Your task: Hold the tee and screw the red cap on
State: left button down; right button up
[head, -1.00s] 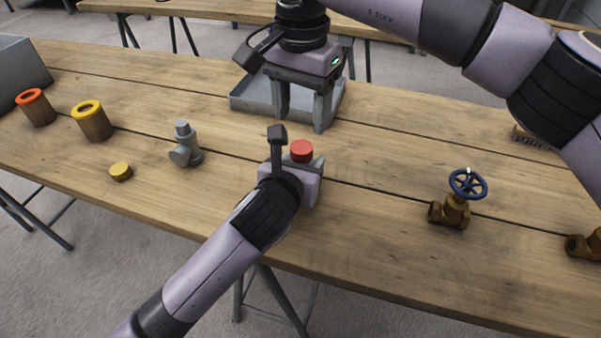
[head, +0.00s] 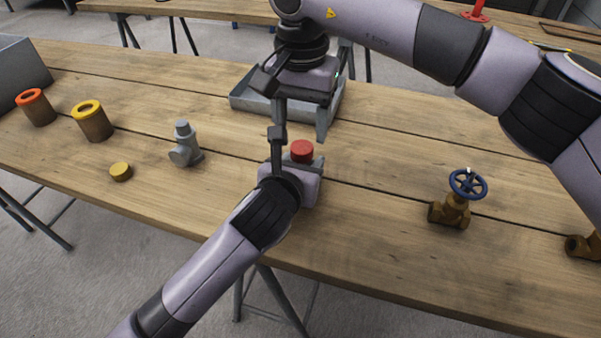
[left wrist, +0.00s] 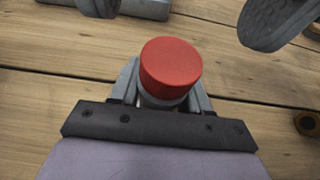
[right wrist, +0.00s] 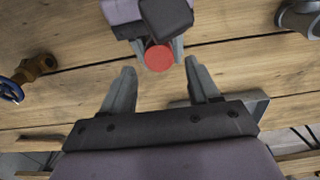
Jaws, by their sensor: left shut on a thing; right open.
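The red cap (head: 302,151) sits on top of the grey tee, which my left gripper holds upright near the table's middle. In the left wrist view the cap (left wrist: 170,67) stands over a pale grey collar of the tee (left wrist: 160,102); whether it is threaded on cannot be told. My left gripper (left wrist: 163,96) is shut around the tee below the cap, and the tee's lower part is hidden. My right gripper (head: 301,126) is open and empty, pointing down behind and above the cap. In the right wrist view the cap (right wrist: 159,57) shows just beyond its fingertips, apart from them.
A grey tray (head: 240,102) lies behind, under my right gripper. A second grey fitting (head: 185,147), a yellow cap (head: 121,172) and two rimmed cups (head: 95,123) stand left. A brass valve with blue wheel (head: 455,203) stands right, with clear tabletop between.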

aim_at(301, 146)
jog(key=shift+f, duration=2.1)
jog(key=c, duration=1.1)
pick_arm(q)
jog(key=shift+d, duration=0.15)
pick_arm(e)
jog(key=shift+o, duration=0.2)
jog(key=m, duration=0.6)
jog(key=shift+m, duration=0.3)
jog(key=o, duration=1.1)
jog(key=shift+a, duration=0.1)
jog(key=shift+o, duration=0.3)
jog(key=shift+r, duration=0.1)
